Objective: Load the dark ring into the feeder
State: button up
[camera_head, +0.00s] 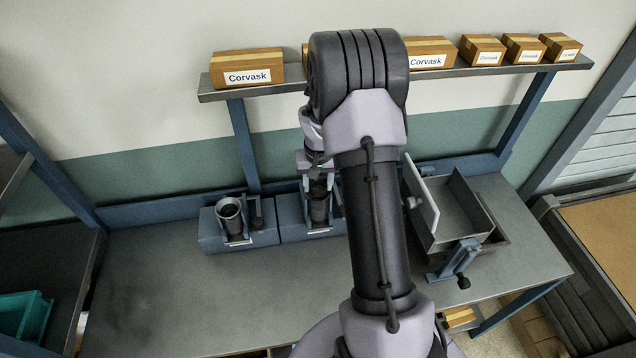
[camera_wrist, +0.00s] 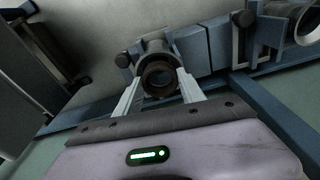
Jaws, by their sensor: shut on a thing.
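My gripper (camera_wrist: 160,88) is shut on the dark ring (camera_wrist: 160,79), which shows as a brown-black round mouth between the two pale fingers in the wrist view. A grey round body (camera_wrist: 152,46) lies just behind the ring, at a blue block. I cannot tell whether the ring rests in the block or is clear of it. In the head view, my gripper is at the right blue block (camera_head: 294,229), partly hidden by my arm, with a dark cylinder at its fingers. I cannot identify the feeder for certain.
The left blue block (camera_head: 208,236) holds a grey metal cup (camera_head: 230,217). A grey tilted tray (camera_head: 462,212) with a blue bracket (camera_head: 459,260) stands on the right of the bench (camera_head: 160,300). Boxes (camera_head: 249,67) line the shelf above. The bench's left front is clear.

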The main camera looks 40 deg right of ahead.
jog(key=o, duration=1.6)
jog(key=shift+c, duration=0.2)
notch_tip(320, 180, up, 17)
jog(key=s+a+p, duration=0.1)
jog(key=shift+s, duration=0.4)
jog(key=shift+a, duration=0.1)
jog(key=s+a+f+t+y+b, duration=0.1)
jog(key=s+a+f+b, duration=0.3)
jog(key=s+a+b, duration=0.3)
jog(key=s+a+f+n+t+y+b, duration=0.1)
jog(key=s+a+f+t+b, duration=0.1)
jog(key=s+a+f+b, duration=0.3)
jog(key=s+a+f+n+t+b, duration=0.1)
jog(key=s+a+f+b, duration=0.4)
jog(key=s+a+b, duration=0.4)
jog(key=a+b, duration=0.4)
jog(key=a, duration=0.1)
jog(key=shift+f+t+y, duration=0.2)
jog(key=shift+t+y, duration=0.1)
jog(key=shift+y, duration=0.1)
